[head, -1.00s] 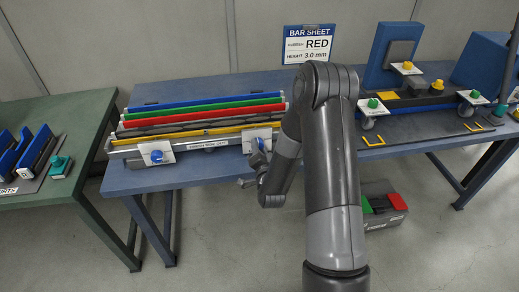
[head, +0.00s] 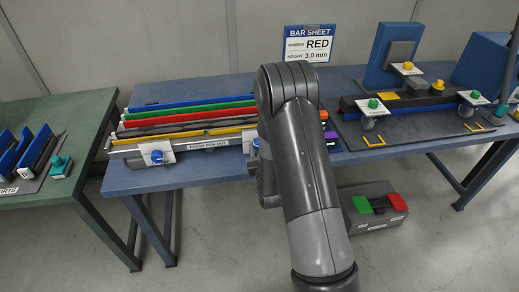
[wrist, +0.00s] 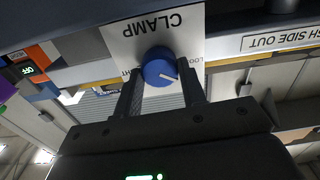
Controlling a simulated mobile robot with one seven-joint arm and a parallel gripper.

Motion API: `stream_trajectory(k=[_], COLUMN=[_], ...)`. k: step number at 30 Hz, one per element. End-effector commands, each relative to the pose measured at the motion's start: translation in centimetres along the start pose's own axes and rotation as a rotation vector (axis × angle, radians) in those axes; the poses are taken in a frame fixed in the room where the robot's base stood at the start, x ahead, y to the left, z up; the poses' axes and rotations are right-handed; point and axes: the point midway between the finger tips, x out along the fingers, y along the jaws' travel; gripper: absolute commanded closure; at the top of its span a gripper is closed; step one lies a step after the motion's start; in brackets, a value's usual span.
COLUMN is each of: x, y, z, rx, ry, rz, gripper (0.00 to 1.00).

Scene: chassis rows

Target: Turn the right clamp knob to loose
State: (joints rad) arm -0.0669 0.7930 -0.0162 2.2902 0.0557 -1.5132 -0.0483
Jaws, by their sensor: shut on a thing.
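The right clamp knob (wrist: 158,68) is round and blue with a white pointer line, on a white plate (wrist: 125,40) marked CLAMP, upside down in the wrist view. The pointer slants to the right and a little down, toward the side with the partly hidden "LOO" lettering. My gripper (wrist: 161,88) is shut on the knob, one finger at each side.
Blue, green and red bars (head: 210,104) lie behind the clamps on the blue table (head: 130,180). To the right stands another fixture (head: 410,105). A grey box with green and red parts (head: 375,206) is on the floor.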

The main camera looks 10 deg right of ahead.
Motion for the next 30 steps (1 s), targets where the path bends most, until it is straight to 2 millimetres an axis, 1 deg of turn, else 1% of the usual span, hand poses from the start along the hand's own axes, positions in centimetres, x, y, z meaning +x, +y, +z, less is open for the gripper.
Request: stream_trajectory(k=[6, 15, 22, 30], x=[-0.12, -0.12, -0.13, -0.14], y=[-0.2, -0.16, -0.13, -0.14], z=[0.24, 0.27, 0.3, 0.34], rx=[-0.204, -0.435, -0.544, -0.596], ry=[-0.007, -0.007, -0.008, -0.009], rz=[-0.004, -0.004, -0.004, -0.004], gripper=[0.86, 0.86, 0.86, 0.86])
